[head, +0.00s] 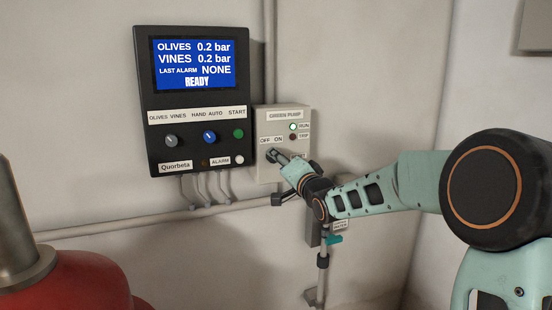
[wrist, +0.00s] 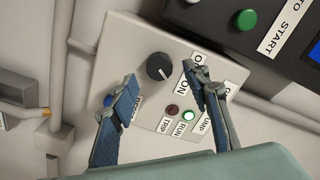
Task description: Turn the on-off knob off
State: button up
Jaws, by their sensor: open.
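The on-off knob (wrist: 159,66) is black and round, on the face of the pale Green Pump box (head: 286,118). A small pale mark on its lower right edge points towards the ON end of the OFF/ON label. In the head view my gripper hides the knob. My gripper (wrist: 161,74) is open and empty, its two fingers apart on either side of the knob in the wrist view; contact cannot be seen. The RUN lamp (head: 293,127) is lit green, and the TRIP lamp (head: 293,137) is dark red.
A black control panel (head: 143,100) with a blue screen reading READY, knobs and buttons stands just left of the box. Pipes (head: 215,209) run along the wall below. A red rounded body (head: 80,285) is at the lower left.

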jog(key=shift+x, duration=1.85)
jog(key=c, duration=1.2)
jog(key=shift+o, duration=0.2)
jog(key=shift+f+n+b, duration=0.1)
jog(key=shift+n+b, duration=4.65)
jog(key=shift+n, duration=2.15)
